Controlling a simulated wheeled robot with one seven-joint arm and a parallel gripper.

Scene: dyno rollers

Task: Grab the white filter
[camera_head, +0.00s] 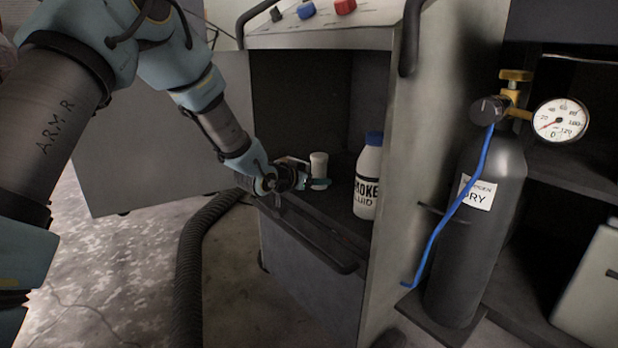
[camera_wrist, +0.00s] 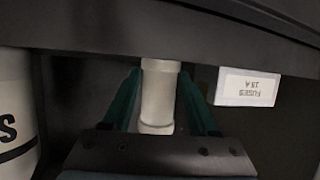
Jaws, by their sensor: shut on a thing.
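The white filter (camera_head: 318,165) is a small pale cylinder inside the open dark compartment of the cabinet. It also shows in the wrist view (camera_wrist: 158,95), upright in the picture between two green fingers. My gripper (camera_head: 316,184) reaches into the compartment from the left and is shut on the filter. In the wrist view the fingers of my gripper (camera_wrist: 160,100) lie along both sides of it. The filter's lower part is partly hidden by the gripper in the head view.
A white smoke fluid bottle (camera_head: 368,180) with a blue cap stands right of the gripper. A small white fuses box (camera_wrist: 247,87) lies near the filter. The cabinet's side wall (camera_head: 393,190), open door (camera_head: 150,150) and lower drawer (camera_head: 310,265) bound the space. A black gas cylinder (camera_head: 478,230) stands at right.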

